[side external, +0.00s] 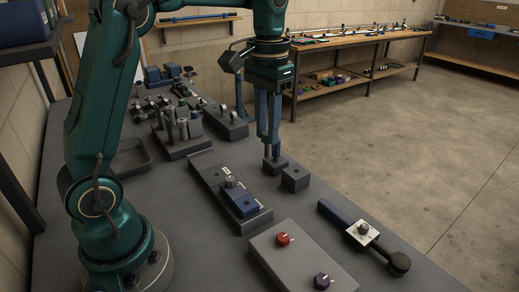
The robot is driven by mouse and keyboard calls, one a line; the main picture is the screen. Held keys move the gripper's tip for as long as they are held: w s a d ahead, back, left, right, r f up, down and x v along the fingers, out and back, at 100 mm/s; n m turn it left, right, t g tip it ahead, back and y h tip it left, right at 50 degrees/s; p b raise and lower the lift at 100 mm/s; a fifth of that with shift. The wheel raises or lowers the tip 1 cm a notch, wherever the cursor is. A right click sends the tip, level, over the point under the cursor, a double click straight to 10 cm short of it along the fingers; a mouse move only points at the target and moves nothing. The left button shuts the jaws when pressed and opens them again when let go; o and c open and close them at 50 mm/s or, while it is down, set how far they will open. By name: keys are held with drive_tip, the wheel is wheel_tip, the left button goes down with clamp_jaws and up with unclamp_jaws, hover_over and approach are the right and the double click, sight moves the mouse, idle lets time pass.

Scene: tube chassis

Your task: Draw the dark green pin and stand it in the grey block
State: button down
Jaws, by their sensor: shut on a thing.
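My gripper (269,142) points straight down near the right edge of the bench, with its long blue-grey fingers close together. It is shut on a slim dark piece, taken as the dark green pin; the fingers hide most of it and its colour is hard to make out. The fingertips are just above a small dark block (275,165); whether the pin's lower end sits in that block cannot be told. A grey block (295,181) with a small dark hole in its top stands just right and nearer the camera, apart from the fingers.
A long grey tray (257,222) with a blue block lies to the left front. A grey panel with red and purple knobs (300,258) and a dark bar tool (345,220) are nearer the camera. A rack of grey cylinders (184,148) stands behind left.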

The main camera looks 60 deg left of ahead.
drive_tip(key=w+a+f+n, duration=0.1)
drive_tip(key=w+f+n, duration=0.3)
drive_tip(key=w+f, duration=0.3)
drive_tip(key=shift+w+a+f+n, duration=0.15)
drive_tip(key=shift+w+f+n, duration=0.15)
drive_tip(key=shift+w, duration=1.15)
drive_tip(key=shift+f, duration=0.15)
drive_tip(key=shift+f, duration=0.35)
drive_tip(key=shift+f, duration=0.35)
drive_tip(key=shift+f, duration=1.45)
